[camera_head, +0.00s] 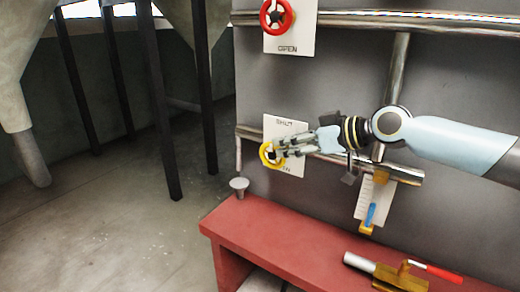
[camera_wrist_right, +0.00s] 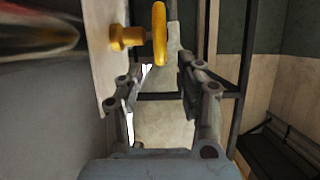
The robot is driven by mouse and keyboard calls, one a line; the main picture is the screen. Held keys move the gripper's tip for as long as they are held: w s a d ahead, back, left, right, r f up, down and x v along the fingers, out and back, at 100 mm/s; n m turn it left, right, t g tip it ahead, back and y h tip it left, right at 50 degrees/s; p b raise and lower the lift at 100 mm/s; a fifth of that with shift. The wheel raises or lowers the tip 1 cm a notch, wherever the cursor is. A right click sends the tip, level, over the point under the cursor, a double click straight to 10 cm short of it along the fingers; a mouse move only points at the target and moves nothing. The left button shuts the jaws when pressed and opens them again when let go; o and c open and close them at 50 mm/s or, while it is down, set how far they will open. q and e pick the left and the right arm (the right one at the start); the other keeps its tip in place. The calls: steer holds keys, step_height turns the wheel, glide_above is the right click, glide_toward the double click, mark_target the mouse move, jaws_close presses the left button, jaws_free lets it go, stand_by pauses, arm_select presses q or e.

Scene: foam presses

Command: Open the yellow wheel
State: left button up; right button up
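The yellow wheel (camera_head: 264,156) is on a white plate marked SHUT at its top (camera_head: 286,128), in the middle of the head view. Part of the plate's lower word is covered by my right gripper (camera_head: 279,148). In the right wrist view the wheel (camera_wrist_right: 160,35) shows edge-on, on a yellow stem coming out of the plate. My right gripper (camera_wrist_right: 160,68) is open there, its two fingers apart. The wheel's rim lies in line with the gap between the fingertips, at or just beyond them. I cannot tell whether they touch it. My left gripper is not in view.
A red wheel (camera_head: 286,17) on a plate marked OPEN is above. Metal pipes run along the grey panel. A blue-handled valve (camera_head: 370,213) hangs right.

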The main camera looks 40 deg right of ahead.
mark_target(261, 148)
steer(key=b+x, duration=0.3)
steer(key=x, duration=0.5)
steer(key=shift+s+f, duration=0.1)
steer(key=shift+f, duration=0.05)
steer(key=shift+w+a, duration=0.25)
steer(key=shift+w, duration=0.1)
steer(key=shift+c, duration=0.2)
jaws_close()
